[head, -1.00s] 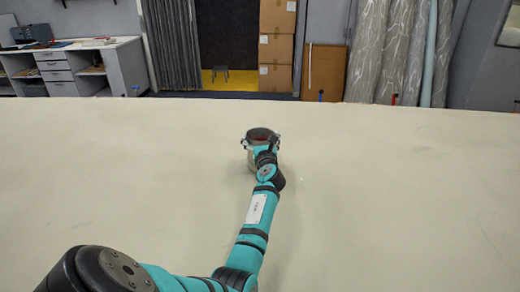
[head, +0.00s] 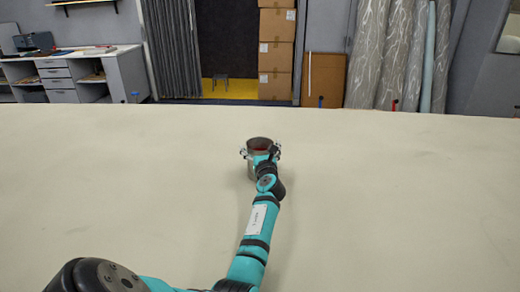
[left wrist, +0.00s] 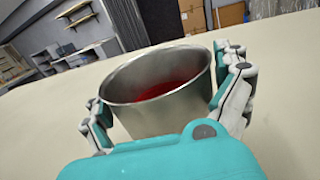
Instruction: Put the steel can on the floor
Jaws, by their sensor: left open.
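The steel can (head: 254,171) stands on the long cloth table (head: 400,180), beyond my left arm. It is an open-topped grey metal can with red inside. In the left wrist view the can (left wrist: 155,118) sits between the two fingers of my left gripper (left wrist: 166,108). The left gripper (head: 260,152) is open, with one finger on each side of the can near its upper part. I cannot tell if either finger touches it. The can's lower part is partly hidden by the gripper and wrist. My right gripper is not in view.
The table around the can is bare, with wide free room on both sides.

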